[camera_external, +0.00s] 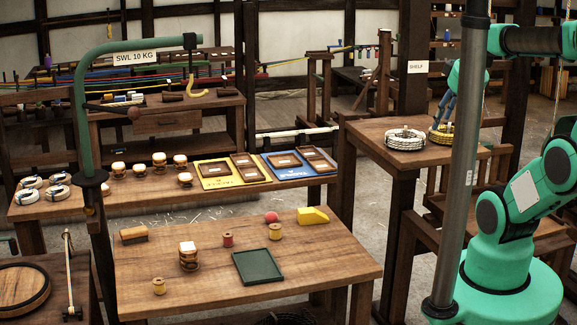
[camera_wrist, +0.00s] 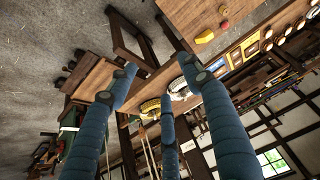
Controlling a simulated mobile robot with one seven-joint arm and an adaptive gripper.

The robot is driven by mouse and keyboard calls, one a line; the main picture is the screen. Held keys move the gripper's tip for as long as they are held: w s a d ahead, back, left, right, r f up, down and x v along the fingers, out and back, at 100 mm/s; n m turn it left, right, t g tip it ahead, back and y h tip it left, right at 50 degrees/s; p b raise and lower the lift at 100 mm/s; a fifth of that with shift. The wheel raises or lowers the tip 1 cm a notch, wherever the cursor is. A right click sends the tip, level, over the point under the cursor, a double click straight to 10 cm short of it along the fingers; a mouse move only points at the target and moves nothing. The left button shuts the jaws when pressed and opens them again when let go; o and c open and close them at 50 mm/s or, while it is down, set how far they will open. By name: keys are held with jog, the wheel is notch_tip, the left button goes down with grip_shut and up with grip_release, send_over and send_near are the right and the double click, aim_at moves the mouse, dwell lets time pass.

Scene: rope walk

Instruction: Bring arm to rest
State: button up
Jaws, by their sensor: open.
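My gripper (camera_external: 444,106) has blue fingers and hangs from my green arm at the right of the external view. Its fingers are spread and nothing is held between them; the wrist view shows them apart (camera_wrist: 158,84). In the external view, the fingertips appear just above a yellowish rope coil (camera_external: 440,135) on the wooden shelf table (camera_external: 375,130). I cannot tell the exact gap. A white rope coil (camera_external: 404,139) lies to its left. The wrist view shows the yellowish coil (camera_wrist: 150,106) and the white coil (camera_wrist: 180,92) beyond the fingers.
A front table (camera_external: 200,268) carries a green tray (camera_external: 259,266), spools, a red ball (camera_external: 271,217) and a yellow wedge (camera_external: 313,216). A grey post (camera_external: 463,170) stands close to my arm. A green hook stand (camera_external: 83,130) is at left. Open floor lies between the tables.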

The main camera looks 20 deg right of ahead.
jog(key=shift+f+b, duration=1.3)
jog(key=shift+f, duration=0.55)
